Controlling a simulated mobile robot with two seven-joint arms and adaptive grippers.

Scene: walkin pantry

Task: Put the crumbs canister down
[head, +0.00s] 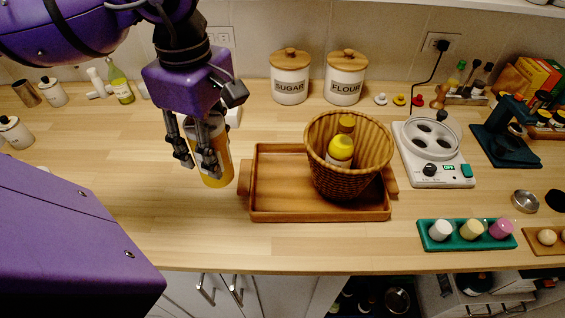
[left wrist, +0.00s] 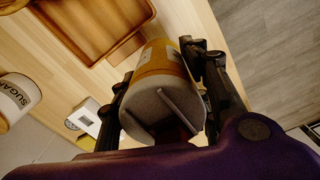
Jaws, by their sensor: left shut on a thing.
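The crumbs canister (head: 215,165) is a cylinder with a grey end and an amber body, in the left part of the head view. My left gripper (head: 198,160) is shut on it, with the fingers on its sides. In the left wrist view the canister (left wrist: 160,85) sits between the fingers of the left gripper (left wrist: 165,95), its grey end towards the camera. It is over the counter (head: 130,190), left of the wooden tray. I cannot tell whether its bottom touches the counter. My right gripper does not show.
The wooden tray (head: 270,210) holds a wicker basket (head: 345,180) with a yellow bottle (head: 341,149) in it. Sugar (head: 290,82) and flour (head: 345,80) canisters stand behind. A white device (head: 432,165) is on the right. The counter left of the canister is mostly clear.

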